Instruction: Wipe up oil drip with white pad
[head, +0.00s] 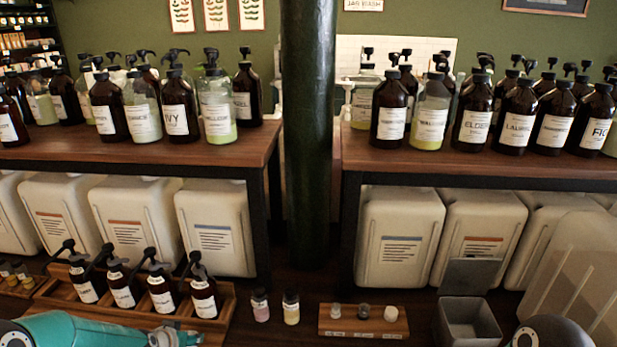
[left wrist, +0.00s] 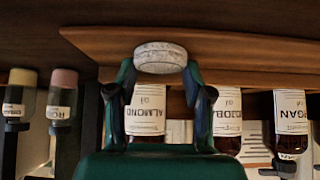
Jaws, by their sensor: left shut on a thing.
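In the left wrist view, my left gripper (left wrist: 160,72) is shut on a pale, speckled round pad (left wrist: 160,57), held between its two fingertips. Behind the fingers are amber oil bottles, upside down in this view, with labels such as ALMOND (left wrist: 146,110). In the head view, my teal left arm shows at the lower left in front of the wooden bottle tray (head: 140,318); its fingertips and the pad are not clear there. I cannot make out an oil drip in either view. My right gripper is out of view; only part of my right arm shows at the bottom right.
Two small vials (head: 291,306) stand right of the tray. A small wooden board (head: 350,329) holds little items, including a white one (head: 391,313). A grey open bin (head: 470,325) stands to its right. A dark green post (head: 308,130) separates two bottle-filled shelves.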

